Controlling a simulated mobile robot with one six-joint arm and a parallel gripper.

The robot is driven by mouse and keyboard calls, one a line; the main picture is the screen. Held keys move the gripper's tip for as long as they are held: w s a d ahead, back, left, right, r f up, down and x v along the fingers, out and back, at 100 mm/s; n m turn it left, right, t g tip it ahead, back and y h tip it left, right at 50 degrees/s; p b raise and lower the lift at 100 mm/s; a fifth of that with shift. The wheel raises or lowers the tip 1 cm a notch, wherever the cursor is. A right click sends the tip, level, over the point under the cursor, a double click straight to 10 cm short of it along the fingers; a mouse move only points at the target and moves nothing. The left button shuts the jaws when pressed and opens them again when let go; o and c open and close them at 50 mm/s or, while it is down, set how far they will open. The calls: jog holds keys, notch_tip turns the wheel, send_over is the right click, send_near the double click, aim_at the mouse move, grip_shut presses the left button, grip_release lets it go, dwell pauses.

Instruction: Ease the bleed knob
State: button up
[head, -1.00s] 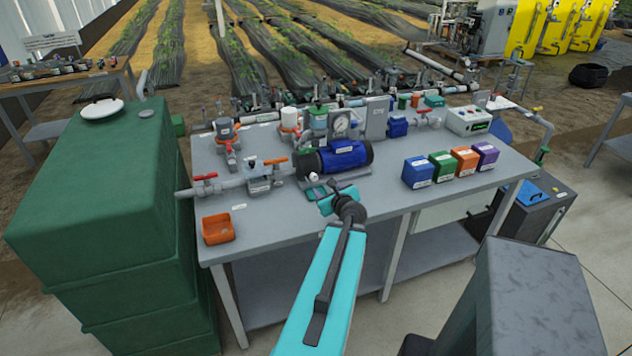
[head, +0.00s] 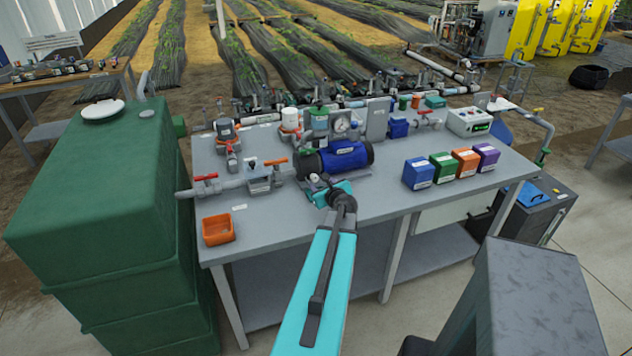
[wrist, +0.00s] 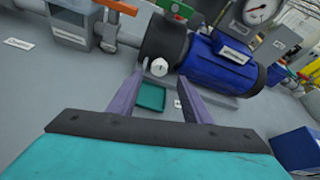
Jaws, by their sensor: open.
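The bleed knob (wrist: 159,67) is a small white round knob with a dark mark, on the front of the dark pump head (wrist: 163,42). The blue pump motor (wrist: 212,66) extends to the right; it also shows in the head view (head: 345,157). My gripper (wrist: 163,78) is open, its two purple-grey fingers apart. In the wrist view the knob appears between the fingertips, close to the left one. Whether either finger touches it I cannot tell. In the head view my gripper (head: 322,188) is in front of the pump head, its fingers hard to make out.
A teal tray (wrist: 151,97) lies on the bench below the knob. A pipe and valve with an orange handle (wrist: 118,7) stand left of the pump. A pressure gauge (wrist: 260,9) is behind. An orange bin (head: 217,230) and several coloured boxes (head: 419,173) flank a clear bench front.

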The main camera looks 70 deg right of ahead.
aim_at(315, 179)
jog(key=shift+p+x, duration=0.75)
jog(key=shift+x, duration=2.45)
